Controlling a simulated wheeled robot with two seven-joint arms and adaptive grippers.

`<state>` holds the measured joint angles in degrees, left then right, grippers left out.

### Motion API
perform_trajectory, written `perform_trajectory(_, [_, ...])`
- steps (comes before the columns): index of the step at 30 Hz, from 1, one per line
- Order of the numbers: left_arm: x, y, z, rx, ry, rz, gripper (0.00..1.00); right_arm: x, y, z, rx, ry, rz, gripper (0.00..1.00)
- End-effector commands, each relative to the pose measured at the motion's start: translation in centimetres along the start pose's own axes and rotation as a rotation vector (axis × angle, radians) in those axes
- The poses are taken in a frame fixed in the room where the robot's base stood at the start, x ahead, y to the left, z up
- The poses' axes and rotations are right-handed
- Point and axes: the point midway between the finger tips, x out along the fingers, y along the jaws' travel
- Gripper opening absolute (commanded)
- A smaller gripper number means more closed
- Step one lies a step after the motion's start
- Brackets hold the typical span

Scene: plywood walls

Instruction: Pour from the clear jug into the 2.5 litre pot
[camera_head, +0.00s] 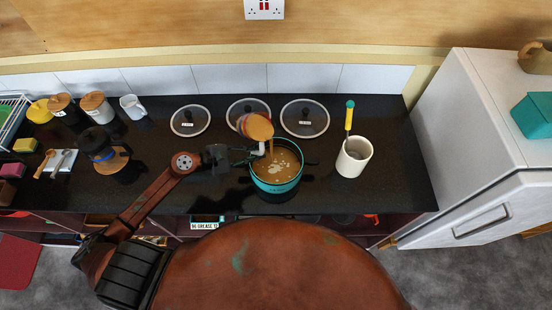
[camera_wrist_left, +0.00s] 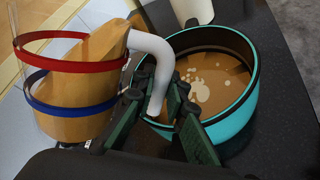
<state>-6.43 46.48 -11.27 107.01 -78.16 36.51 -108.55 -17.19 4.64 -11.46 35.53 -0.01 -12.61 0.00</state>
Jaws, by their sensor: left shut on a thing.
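The clear jug (camera_head: 257,128) is tilted over the pot in the head view, with brown liquid inside. In the left wrist view the jug (camera_wrist_left: 75,100) shows a red band, a blue band and a white handle. My left gripper (camera_head: 248,155) is shut on that handle; its fingers also show in the wrist view (camera_wrist_left: 160,105). The turquoise pot (camera_head: 276,186) stands upright on the dark counter below the jug, holding brown liquid with pale patches; the pot also shows in the wrist view (camera_wrist_left: 240,115). My right gripper is not in view.
Several glass lids (camera_head: 305,118) lie behind the pot. A white canister (camera_head: 353,158) with a yellow-and-green-handled tool stands to its right. A dark press (camera_head: 100,148) stands to the left, with canisters (camera_head: 97,106) behind it. The counter right of the white canister is clear.

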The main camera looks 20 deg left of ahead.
Motion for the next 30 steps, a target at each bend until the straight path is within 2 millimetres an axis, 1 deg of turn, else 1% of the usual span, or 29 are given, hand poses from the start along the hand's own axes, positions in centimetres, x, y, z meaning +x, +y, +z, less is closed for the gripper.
perform_trajectory(1, [-0.1,0.3,0.2,0.006,0.0,0.004,0.0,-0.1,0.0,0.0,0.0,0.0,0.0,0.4])
perform_trajectory(30, [-0.2,0.6,0.0,0.063,0.032,0.01,0.0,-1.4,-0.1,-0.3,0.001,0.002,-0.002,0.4])
